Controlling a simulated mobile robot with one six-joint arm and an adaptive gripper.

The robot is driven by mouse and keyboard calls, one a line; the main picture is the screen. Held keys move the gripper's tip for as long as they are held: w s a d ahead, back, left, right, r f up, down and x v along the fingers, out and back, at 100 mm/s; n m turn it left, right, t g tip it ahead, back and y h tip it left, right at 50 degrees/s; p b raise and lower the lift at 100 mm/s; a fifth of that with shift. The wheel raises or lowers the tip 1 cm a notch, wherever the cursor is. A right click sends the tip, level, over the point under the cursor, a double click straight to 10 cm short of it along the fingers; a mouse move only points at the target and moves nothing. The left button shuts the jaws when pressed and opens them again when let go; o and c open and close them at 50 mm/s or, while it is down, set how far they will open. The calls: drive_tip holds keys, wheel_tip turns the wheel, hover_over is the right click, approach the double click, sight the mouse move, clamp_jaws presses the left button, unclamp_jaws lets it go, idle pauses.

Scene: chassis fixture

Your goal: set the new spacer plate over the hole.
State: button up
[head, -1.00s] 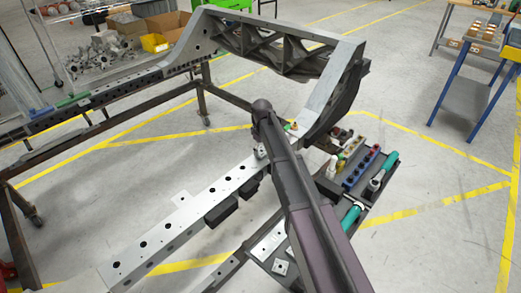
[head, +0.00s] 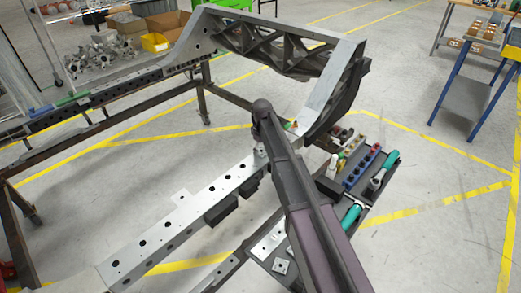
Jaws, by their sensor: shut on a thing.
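The long light-grey chassis rail (head: 155,237) runs from the lower left up to the middle, with several dark holes along its top. My arm crosses in front of its far part. Only a small grey part of my gripper (head: 260,150) shows at the left edge of the arm, just above the rail. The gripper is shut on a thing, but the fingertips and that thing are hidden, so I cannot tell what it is. Two light plates, a larger one (head: 267,245) and a small square one (head: 281,267), lie on the dark tray below; I cannot tell which is the new spacer plate.
A dark side tray (head: 330,213) right of my arm carries a blue socket holder (head: 361,167) and teal-handled tools (head: 390,160). The raised chassis arch (head: 325,85) stands behind. A blue cart (head: 465,90) is far right. The floor between is clear.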

drive_tip(key=o, duration=1.3)
drive_tip(key=shift+c, duration=0.2)
drive_tip(key=shift+r, duration=0.1)
wheel_tip(320, 180, up, 9)
drive_tip(key=p, duration=0.9)
